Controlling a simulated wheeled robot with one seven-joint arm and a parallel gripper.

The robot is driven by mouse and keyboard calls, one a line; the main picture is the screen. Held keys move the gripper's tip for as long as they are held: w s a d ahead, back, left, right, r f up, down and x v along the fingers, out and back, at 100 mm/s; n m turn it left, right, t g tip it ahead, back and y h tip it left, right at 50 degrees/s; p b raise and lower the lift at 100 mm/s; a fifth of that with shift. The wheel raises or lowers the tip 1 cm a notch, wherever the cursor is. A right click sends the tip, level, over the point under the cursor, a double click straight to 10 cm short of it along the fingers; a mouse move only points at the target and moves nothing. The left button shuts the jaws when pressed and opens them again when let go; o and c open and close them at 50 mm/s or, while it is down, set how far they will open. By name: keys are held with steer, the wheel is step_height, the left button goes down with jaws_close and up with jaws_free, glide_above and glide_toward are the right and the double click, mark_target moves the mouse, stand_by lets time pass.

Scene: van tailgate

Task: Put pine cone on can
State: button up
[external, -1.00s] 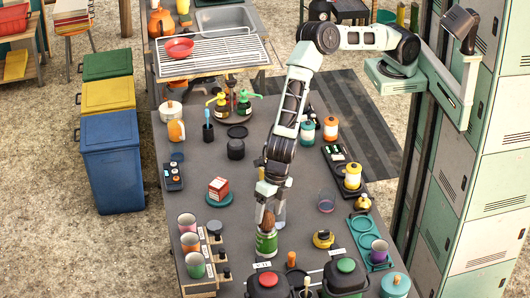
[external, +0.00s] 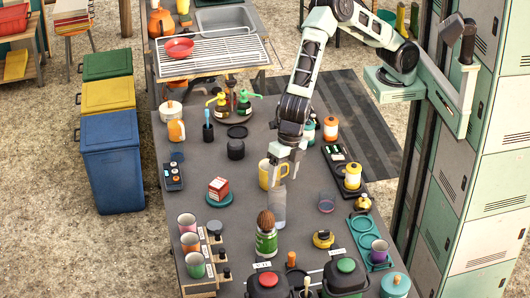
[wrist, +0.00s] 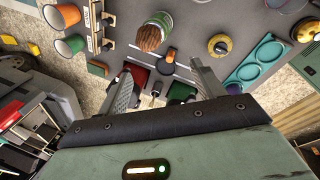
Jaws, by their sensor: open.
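The brown pine cone (external: 266,221) rests on top of the green can (external: 266,243) with a pale label, near the front middle of the table. In the wrist view the pine cone (wrist: 148,38) covers part of the can (wrist: 163,20). My gripper (external: 285,176) is open and empty, above and behind the can, apart from the pine cone. Its two spread fingers (wrist: 163,85) show in the wrist view with nothing between them.
A yellow mug (external: 267,175) and a clear glass (external: 279,208) stand close to my gripper. Several cups (external: 188,223) on blocks are at the left. Two lidded containers (external: 346,278) stand at the front edge. The table's middle left has free room.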

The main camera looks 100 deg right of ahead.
steer(key=s+d+r+m, duration=0.3)
steer(key=s+d+m, duration=0.2)
steer(key=s, duration=0.5)
steer(key=s+d+r+m+g, duration=0.1)
steer(key=s+d+r+m, duration=0.2)
steer(key=s+d+m, duration=0.3)
steer(key=s+d+r+m+g+h, duration=0.1)
steer(key=s+d+r+m, duration=0.2)
steer(key=s, duration=1.3)
steer(key=d+m, duration=0.2)
steer(key=d, duration=0.1)
steer(key=shift+r+m, duration=0.15)
steer(key=shift+m, duration=0.15)
step_height(320, 180, down, 7)
steer(key=b, duration=0.7)
